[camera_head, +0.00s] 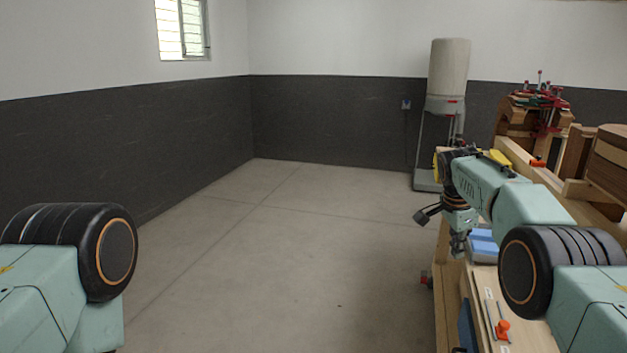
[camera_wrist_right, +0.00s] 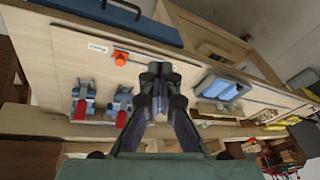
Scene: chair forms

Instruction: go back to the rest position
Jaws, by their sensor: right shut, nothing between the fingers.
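My right gripper (camera_head: 459,244) hangs from the right arm, pointing down over the left part of the wooden workbench (camera_head: 449,290). In the right wrist view its two dark fingers (camera_wrist_right: 160,72) meet at the tips, with nothing between them. My left arm shows only as a shoulder part at the lower left of the head view, and its gripper is out of the picture.
On the bench lie a blue item (camera_head: 484,243), an orange knob (camera_wrist_right: 120,58) and red-handled clamps (camera_wrist_right: 83,99). Behind stand wooden chair forms (camera_head: 609,160) and a dust collector (camera_head: 449,75). The floor (camera_head: 300,260) left of the bench is clear.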

